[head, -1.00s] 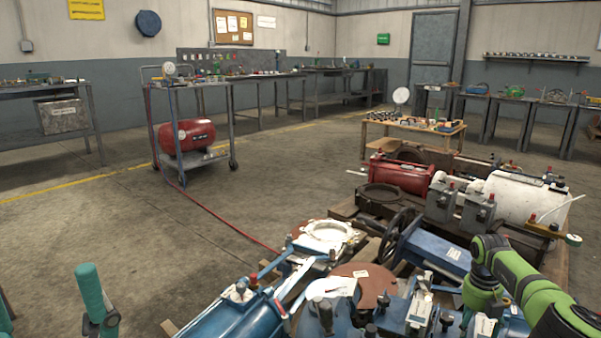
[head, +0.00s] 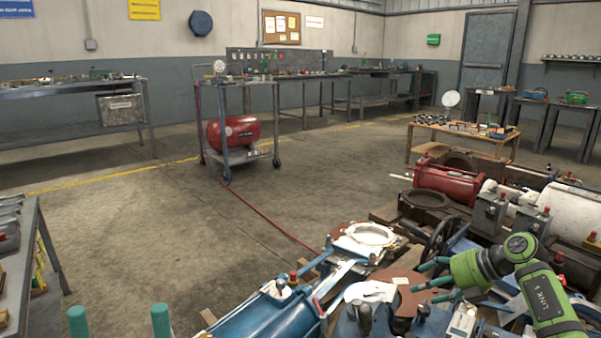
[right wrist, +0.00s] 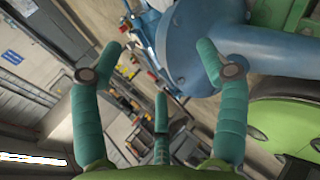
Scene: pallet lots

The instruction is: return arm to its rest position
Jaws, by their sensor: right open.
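My right gripper (head: 425,280) has green fingers that are spread and empty. In the head view it hangs over the near right, above the pallet of blue equipment, with its fingers pointing left. In the right wrist view its fingers (right wrist: 160,60) stand apart with nothing between them; blue machinery (right wrist: 190,50) shows behind them. My right arm (head: 540,295) is bent and comes in from the lower right. Two teal fingertips of my left gripper (head: 118,322) stand upright and apart at the bottom left edge; the rest is cut off.
Blue machine parts (head: 250,315) fill the near pallet. A red cylinder (head: 447,182) and a white tank (head: 570,210) lie behind it. A grey bench (head: 38,265) stands at the left edge. A cart (head: 228,165) and open floor (head: 150,230) lie ahead.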

